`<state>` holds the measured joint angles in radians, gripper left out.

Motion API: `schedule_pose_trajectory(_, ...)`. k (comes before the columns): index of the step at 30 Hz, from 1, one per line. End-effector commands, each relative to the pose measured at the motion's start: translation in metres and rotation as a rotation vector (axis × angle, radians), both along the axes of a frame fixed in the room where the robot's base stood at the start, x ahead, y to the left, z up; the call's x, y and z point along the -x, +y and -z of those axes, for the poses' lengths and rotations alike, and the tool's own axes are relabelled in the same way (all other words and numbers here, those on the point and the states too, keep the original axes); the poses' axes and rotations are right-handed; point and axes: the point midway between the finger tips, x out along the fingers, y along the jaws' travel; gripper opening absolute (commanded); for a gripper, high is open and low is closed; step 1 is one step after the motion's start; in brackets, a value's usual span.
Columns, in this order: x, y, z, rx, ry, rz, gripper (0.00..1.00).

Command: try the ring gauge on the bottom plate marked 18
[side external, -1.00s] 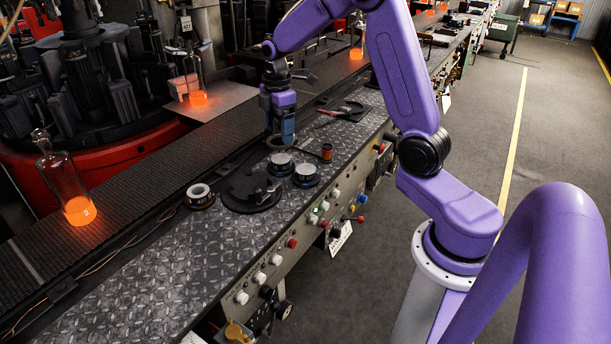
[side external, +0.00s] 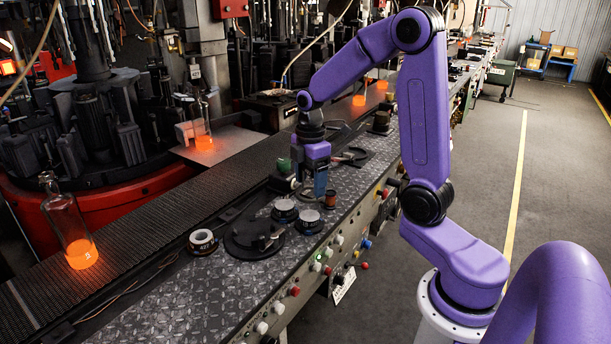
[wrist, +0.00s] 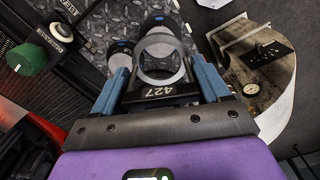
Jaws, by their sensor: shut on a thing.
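My gripper (wrist: 162,92) is shut on the ring gauge (wrist: 144,66), a pale open ring on a black block that reads 427 upside down. In the side view my gripper (side external: 319,192) points down over the bench, close to the copper spool; the gauge is hard to make out there. Two small round dark plates with pale tops, a left one (side external: 285,210) and a right one (side external: 309,218), lie in front of my gripper. Two round blue-and-black pieces also show past the ring in the wrist view (wrist: 155,19). I cannot read an 18 on any plate.
A copper spool (side external: 330,200) stands beside my gripper. A black disc with a handle (side external: 252,239) and a white-topped ring (side external: 202,241) lie on the bench. A green knob (wrist: 27,57) is at the wrist view's left. Glowing bottles (side external: 80,252) stand along the conveyor.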

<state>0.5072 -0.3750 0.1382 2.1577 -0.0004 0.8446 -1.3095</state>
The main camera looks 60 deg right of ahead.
Motion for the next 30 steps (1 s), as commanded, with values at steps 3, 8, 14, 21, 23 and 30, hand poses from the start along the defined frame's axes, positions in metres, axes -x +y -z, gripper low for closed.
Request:
schedule_pose_trajectory(3, 0.000, 0.000, 0.010, 0.000, 0.003, 0.000, 0.45)
schedule_pose_trajectory(8, 0.001, 0.000, 0.024, -0.001, 0.004, 0.000, 0.45)
schedule_pose_trajectory(14, 0.000, 0.000, 0.039, 0.000, 0.002, -0.001, 0.45)
schedule_pose_trajectory(21, 0.000, 0.000, 0.049, 0.000, 0.000, 0.000, 0.45)
schedule_pose_trajectory(23, 0.000, 0.000, 0.050, 0.000, 0.000, 0.000, 0.45)
schedule_pose_trajectory(30, 0.000, 0.000, 0.050, 0.000, 0.000, 0.000, 0.45)
